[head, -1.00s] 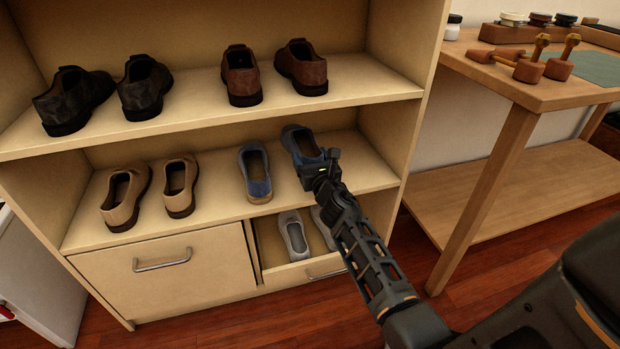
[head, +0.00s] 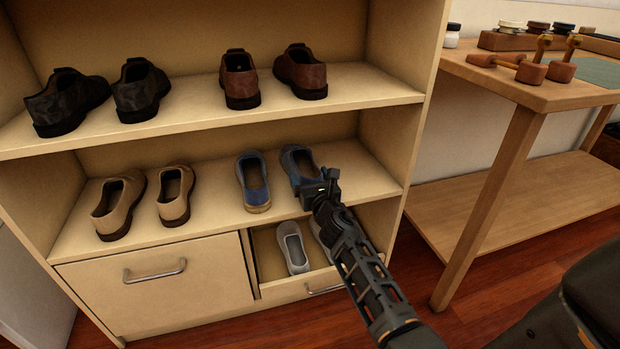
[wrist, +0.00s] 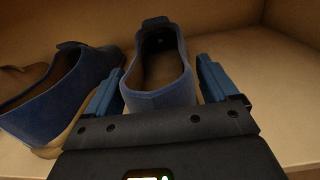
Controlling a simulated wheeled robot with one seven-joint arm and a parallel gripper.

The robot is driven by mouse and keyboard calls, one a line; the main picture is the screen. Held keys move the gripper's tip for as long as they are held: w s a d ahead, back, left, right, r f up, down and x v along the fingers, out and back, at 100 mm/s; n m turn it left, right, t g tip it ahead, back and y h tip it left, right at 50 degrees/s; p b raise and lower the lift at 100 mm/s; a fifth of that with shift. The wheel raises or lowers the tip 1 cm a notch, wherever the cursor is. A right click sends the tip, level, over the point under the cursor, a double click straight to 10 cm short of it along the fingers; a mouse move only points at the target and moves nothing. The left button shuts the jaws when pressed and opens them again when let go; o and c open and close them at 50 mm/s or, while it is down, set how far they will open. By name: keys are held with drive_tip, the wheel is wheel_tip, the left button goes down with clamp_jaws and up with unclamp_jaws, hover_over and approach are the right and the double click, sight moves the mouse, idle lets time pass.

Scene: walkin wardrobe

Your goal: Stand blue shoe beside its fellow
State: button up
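A blue shoe (head: 298,163) is at the right of the middle shelf, with my gripper (head: 318,188) at its near end. The fellow also shows at the left of the wrist view (wrist: 65,100), turned at an angle to the held shoe. Whether the held shoe's sole touches the shelf is hidden.
Tan shoes (head: 175,195) stand left on the middle shelf (head: 225,215). Black (head: 140,92) and brown shoes (head: 240,82) are on the shelf above. Below, an open drawer (head: 290,287) holds grey shoes (head: 293,248). A wooden bench (head: 520,95) stands right.

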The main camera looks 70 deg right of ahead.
drive_tip(key=shift+o, duration=1)
drive_tip(key=shift+r, duration=0.15)
drive_tip(key=b+v, duration=0.1)
drive_tip(key=v, duration=1.1)
drive_tip(key=s+a+f+m+t+y, duration=0.1)
drive_tip(key=s+a+m+y, duration=0.15)
drive_tip(key=a, duration=0.45)
drive_tip(key=s+a+m+t+y, duration=0.1)
drive_tip(key=a+m+y, duration=0.1)
drive_tip(key=a+m, duration=0.35)
drive_tip(key=s+a+f+m+t+y, duration=0.1)
drive_tip(key=s+a+m+y, duration=0.1)
drive_tip(key=a, duration=0.7)
drive_tip(key=s+a+r+m+y, duration=0.7)
drive_tip(key=s+a+r+m, duration=0.3)
drive_tip(key=s+m, duration=0.5)
drive_tip(key=a+m, duration=0.1)
drive_tip(key=a, duration=0.1)
drive_tip(key=shift+a, duration=0.3)
